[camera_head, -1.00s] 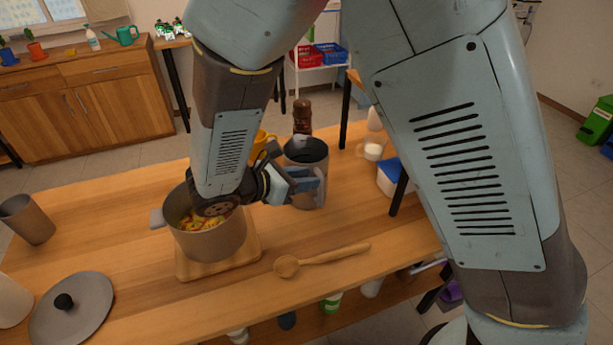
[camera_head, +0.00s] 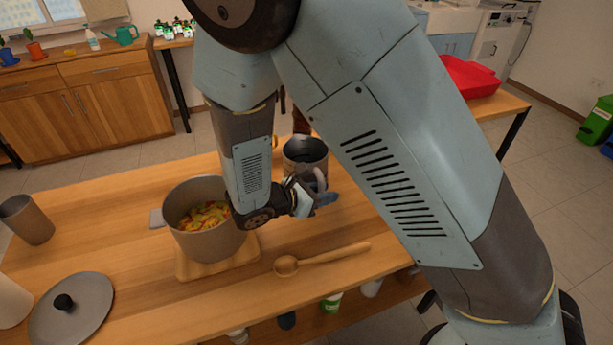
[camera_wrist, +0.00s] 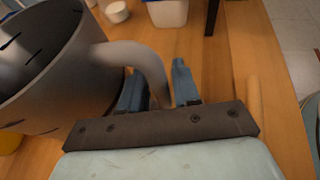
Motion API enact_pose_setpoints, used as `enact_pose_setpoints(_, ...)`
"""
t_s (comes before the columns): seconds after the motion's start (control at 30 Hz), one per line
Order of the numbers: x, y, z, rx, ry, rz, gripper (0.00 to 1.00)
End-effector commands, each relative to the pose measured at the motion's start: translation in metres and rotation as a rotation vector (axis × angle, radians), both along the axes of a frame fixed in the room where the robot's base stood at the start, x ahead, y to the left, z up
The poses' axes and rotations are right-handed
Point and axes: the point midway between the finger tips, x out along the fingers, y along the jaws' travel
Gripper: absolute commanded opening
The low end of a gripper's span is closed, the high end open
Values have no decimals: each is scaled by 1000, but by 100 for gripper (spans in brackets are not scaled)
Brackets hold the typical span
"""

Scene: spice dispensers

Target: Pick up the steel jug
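The steel jug (camera_head: 303,151) is a grey, open-topped vessel on the wooden table, to the right of the cooking pot. My arm hides its lower part in the head view. In the wrist view the jug (camera_wrist: 45,60) fills the upper left, and its curved handle (camera_wrist: 135,56) runs down toward my gripper. My gripper (camera_wrist: 158,75) has its two blue fingers apart, with the handle passing between them. A slight gap seems to show beside the right finger. In the head view my gripper (camera_head: 316,194) is at the near right side of the jug.
The pot (camera_head: 208,235) with chopped food stands on a wooden board (camera_head: 205,268) left of my wrist. A wooden spoon (camera_head: 325,258) lies in front. A lid (camera_head: 80,310) and a grey cup (camera_head: 28,222) are at the left. A red container (camera_head: 468,76) is at the back right.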

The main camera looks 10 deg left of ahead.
Motion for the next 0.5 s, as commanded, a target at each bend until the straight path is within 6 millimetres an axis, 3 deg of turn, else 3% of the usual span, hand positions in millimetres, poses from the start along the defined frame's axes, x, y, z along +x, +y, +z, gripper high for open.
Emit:
enact_pose_setpoints(0.37, 7, -7, -5, 0, 0, 1, 32)
enact_pose_setpoints(0.5, 7, -7, -4, 0, 0, 1, 20)
